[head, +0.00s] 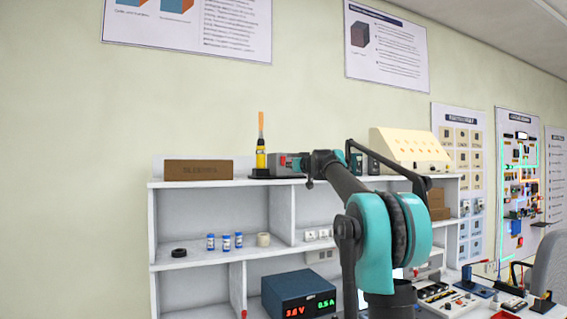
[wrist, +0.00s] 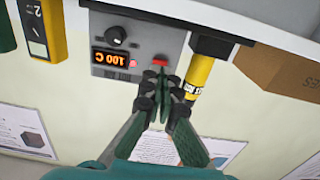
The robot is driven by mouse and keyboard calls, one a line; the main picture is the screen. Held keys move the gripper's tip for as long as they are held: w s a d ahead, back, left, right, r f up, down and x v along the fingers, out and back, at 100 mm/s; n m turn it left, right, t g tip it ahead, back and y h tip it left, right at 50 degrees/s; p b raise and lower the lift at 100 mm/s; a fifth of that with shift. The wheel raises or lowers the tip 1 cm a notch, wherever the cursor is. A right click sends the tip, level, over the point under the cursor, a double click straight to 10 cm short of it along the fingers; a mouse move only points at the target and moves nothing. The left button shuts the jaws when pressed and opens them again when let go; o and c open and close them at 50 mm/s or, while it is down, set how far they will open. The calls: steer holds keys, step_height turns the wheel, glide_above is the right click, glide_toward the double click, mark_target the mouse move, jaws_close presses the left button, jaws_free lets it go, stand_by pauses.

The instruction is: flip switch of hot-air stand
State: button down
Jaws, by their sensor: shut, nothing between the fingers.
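The hot-air stand is a grey control box (wrist: 104,72) with a black knob (wrist: 116,34), a lit display reading 100 C (wrist: 111,57) and a red switch (wrist: 160,61). It appears upside down in the wrist view. In the head view, the grey box (head: 296,160) sits on top of the shelf. Its yellow-and-black handle with an orange tip (head: 261,150) stands upright beside it. My gripper (wrist: 161,69) is shut and empty, with its fingertips right at the red switch. Contact cannot be told. The fingertips partly cover the switch's surroundings. In the head view, my gripper (head: 307,168) is at the box's right side.
A brown box (head: 198,170) lies left on the shelf top, and a cream sloped panel box (head: 408,149) stands to the right. In the wrist view, a yellow meter (wrist: 42,28) is beside the control box. Small jars (head: 225,242) and a power supply (head: 299,294) sit on lower shelves.

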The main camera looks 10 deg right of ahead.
mark_target(284, 165)
steer(key=shift+x, duration=2)
stand_by(0.5)
steer(key=v, duration=0.8)
stand_by(0.5)
steer(key=s+a+f+g, duration=0.25)
steer(key=s+f, duration=0.45)
steer(key=f, duration=0.4)
steer(key=s+a+f+n+g, duration=0.1)
steer(key=s+a+f+g, duration=0.15)
steer(key=s+f, duration=0.7)
steer(key=s+a+f+g, duration=0.2)
steer(key=s+f+g, duration=0.15)
steer(key=f, duration=1.05)
steer(key=s+d+f+m+g+h, duration=0.1)
steer(key=s+d+f+h, duration=0.1)
steer(key=s+f, duration=0.7)
steer(key=s+d+f+m+g+h, duration=0.1)
steer(key=s+d+f, duration=0.3)
steer(key=s+f, duration=0.6)
steer(key=s+d+f+m+g+h, duration=0.2)
steer(key=s+d+f, duration=0.1)
steer(key=s+f, duration=0.7)
steer(key=shift+s+d+m+g+h, duration=0.15)
steer(key=shift+s+d, duration=0.05)
steer(key=shift+s, duration=0.5)
steer(key=shift+s+d+m+g+h, duration=0.1)
steer(key=shift+s+d+m+h, duration=0.1)
steer(key=shift+s, duration=0.5)
